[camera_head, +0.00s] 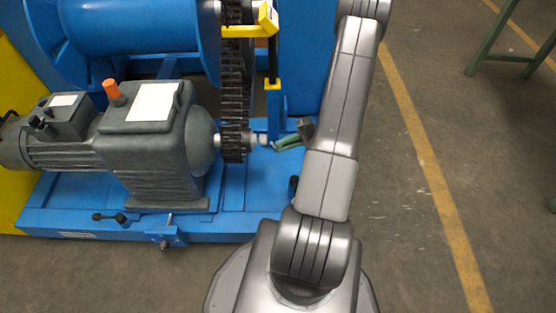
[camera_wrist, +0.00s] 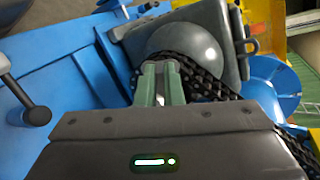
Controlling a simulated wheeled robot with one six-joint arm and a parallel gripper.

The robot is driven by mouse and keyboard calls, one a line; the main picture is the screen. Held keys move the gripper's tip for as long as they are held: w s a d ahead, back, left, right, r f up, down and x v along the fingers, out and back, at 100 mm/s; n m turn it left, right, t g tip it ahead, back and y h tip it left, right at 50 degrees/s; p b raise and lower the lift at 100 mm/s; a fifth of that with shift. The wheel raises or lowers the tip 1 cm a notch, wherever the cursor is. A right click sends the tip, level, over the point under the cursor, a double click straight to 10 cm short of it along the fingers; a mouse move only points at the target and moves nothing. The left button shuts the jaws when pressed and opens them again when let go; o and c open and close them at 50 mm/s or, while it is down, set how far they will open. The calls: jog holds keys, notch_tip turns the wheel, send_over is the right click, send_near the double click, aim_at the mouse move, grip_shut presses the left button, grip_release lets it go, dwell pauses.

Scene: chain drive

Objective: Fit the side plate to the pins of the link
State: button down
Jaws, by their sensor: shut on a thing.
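My gripper (camera_head: 274,143) has green fingers and reaches from the right towards the lower end of the black chain (camera_head: 234,92), beside the sprocket hub. In the wrist view its two fingertips (camera_wrist: 160,67) are close together in front of the chain (camera_wrist: 203,82). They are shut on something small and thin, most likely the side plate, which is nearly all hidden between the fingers. I cannot make out the link's pins, or whether the plate touches them.
A grey motor and gearbox (camera_head: 155,140) stands left of the chain on the blue frame (camera_head: 105,222). A yellow bracket (camera_head: 250,28) crosses the chain's upper part. A dark lever (camera_wrist: 36,112) stands at the left in the wrist view.

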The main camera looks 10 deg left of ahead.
jog(key=w+a+f+m+t+y+b, duration=0.1)
jog(key=w+a+f+m+y+b, duration=0.1)
jog(key=f+b, duration=0.5)
jog(key=shift+w+a+f+y+b, duration=0.15)
jog(key=shift+a+f+y+b, duration=0.3)
jog(key=shift+y, duration=0.75)
jog(key=shift+r, duration=0.15)
jog(key=shift+b+x, duration=0.4)
jog(key=shift+x, duration=2.55)
jog(key=shift+b, duration=0.7)
jog(key=shift+x, duration=1.1)
